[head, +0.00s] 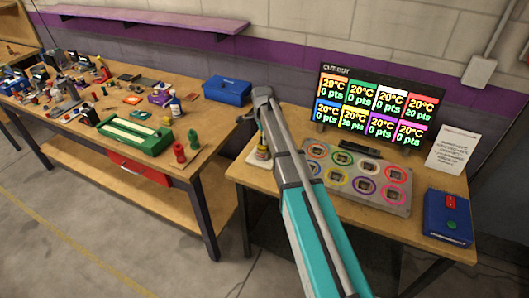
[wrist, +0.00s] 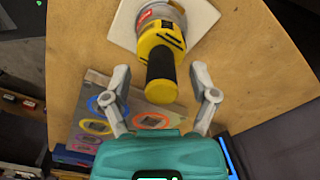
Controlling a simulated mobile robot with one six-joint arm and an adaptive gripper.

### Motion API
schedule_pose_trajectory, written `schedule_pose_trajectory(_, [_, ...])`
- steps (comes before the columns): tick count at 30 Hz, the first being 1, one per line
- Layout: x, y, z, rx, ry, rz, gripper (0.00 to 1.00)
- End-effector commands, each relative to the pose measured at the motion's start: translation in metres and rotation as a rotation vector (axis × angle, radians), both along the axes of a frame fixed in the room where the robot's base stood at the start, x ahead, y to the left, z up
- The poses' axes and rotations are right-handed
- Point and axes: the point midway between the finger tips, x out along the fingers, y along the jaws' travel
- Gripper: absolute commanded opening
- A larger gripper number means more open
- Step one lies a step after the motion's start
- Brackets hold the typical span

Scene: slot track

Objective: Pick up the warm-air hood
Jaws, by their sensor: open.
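The warm-air hood (wrist: 163,45) is a yellow tool with a black handle and a grey round part. It rests on a white square pad (wrist: 203,14) at the top of the wrist view. In the head view the hood (head: 262,153) is a small yellow and red shape, partly hidden by my arm. My gripper (wrist: 161,72) is open, with one finger on either side of the black handle in the picture. I see no contact, and cannot tell the height gap.
A grey board with coloured rings (head: 358,178) lies right of the hood, before a score screen (head: 376,105). A blue case (head: 448,216) stands at the table's right end. A blue box (head: 227,90) and a green tray (head: 134,134) sit on the left, cluttered bench.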

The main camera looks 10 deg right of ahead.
Motion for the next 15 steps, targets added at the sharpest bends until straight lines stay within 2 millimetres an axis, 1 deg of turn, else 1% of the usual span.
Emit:
schedule_pose_trajectory(13, [0.0000, 0.0003, 0.0004, 0.000, 0.000, 0.000, 0.75])
schedule_pose_trajectory(14, [0.0000, 0.0003, 0.0004, 0.000, 0.000, 0.000, 0.72])
schedule_pose_trajectory(15, [0.0000, 0.0004, 0.0004, 0.000, 0.000, 0.000, 0.64])
